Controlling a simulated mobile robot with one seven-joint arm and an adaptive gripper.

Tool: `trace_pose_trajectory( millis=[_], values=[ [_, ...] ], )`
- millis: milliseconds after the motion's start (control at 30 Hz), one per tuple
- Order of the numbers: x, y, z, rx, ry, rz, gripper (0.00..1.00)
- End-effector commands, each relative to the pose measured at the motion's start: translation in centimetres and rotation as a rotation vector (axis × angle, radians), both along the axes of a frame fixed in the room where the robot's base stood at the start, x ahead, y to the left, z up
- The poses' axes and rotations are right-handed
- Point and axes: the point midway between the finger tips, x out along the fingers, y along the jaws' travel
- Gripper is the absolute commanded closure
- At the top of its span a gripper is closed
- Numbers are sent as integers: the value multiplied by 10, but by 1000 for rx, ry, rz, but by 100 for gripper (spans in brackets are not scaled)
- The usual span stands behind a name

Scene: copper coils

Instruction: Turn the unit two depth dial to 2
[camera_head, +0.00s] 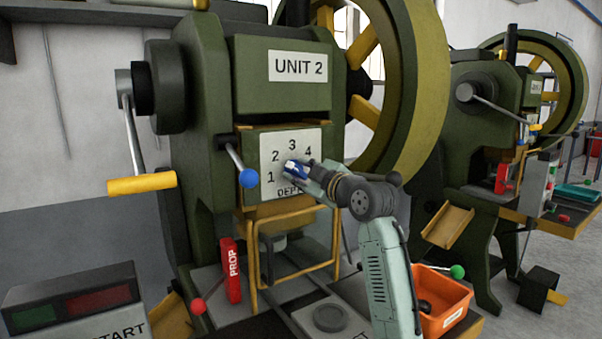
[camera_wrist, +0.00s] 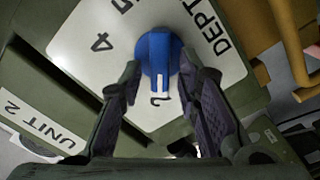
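The unit two depth dial is a blue knob (camera_head: 295,170) with a white pointer mark, on a white plate (camera_head: 281,147) numbered around it. In the wrist view the knob (camera_wrist: 158,55) is in the upper middle, and its white mark points down to the digit 2. In the head view the mark faces up-left, toward the 2. My gripper (camera_head: 309,171) is at the knob from the right. In the wrist view its two fingers (camera_wrist: 160,66) stand apart, one on each side of the knob, close to it. Whether they touch it is hard to see. The 3 is hidden there.
A lever with a blue ball (camera_head: 248,178) sticks out left of the plate. A crank with a yellow handle (camera_head: 142,183) is further left. A yellow frame (camera_head: 297,275) and a red PROP block (camera_head: 232,270) are below. An orange bin (camera_head: 445,312) is lower right.

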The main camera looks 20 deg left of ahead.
Motion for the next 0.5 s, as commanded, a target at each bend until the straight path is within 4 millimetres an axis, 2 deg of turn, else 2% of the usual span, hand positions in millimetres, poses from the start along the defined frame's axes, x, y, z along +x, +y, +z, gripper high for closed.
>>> trace_pose_trajectory(
  millis=[333, 500],
  values=[
    [-1, -1, 0, 1, 0, -1, 65],
    [-11, -16, 0, 1, -1, -3, 65]
  ],
)
